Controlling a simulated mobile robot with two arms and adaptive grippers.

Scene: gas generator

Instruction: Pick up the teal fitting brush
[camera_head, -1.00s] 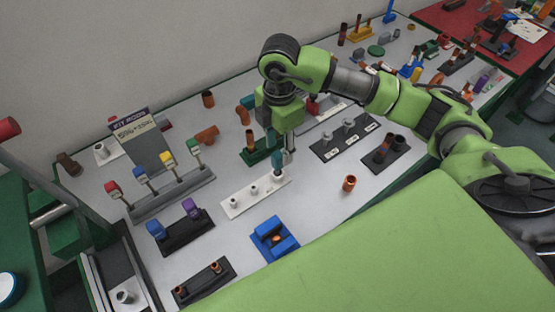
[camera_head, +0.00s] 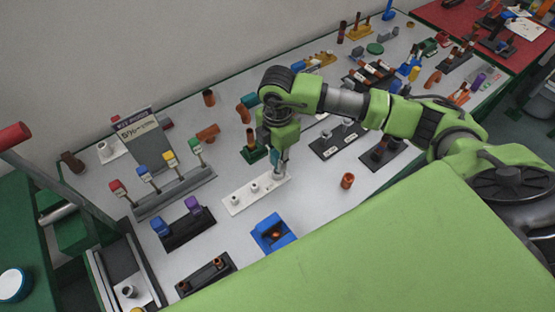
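A small teal piece, which looks like the teal fitting brush (camera_head: 275,157), stands at the right end of a white strip holder (camera_head: 233,202) with short pegs. My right gripper (camera_head: 281,168) points down at that end of the strip, its fingers right beside the teal piece. The gripper body partly hides it. I cannot tell whether the fingers are open or closed around it. My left gripper is not in view.
A grey rack (camera_head: 180,195) with red, blue, yellow and green brushes stands to the left. A black holder (camera_head: 188,232) with blue and purple pieces and a blue block (camera_head: 270,234) sit in front.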

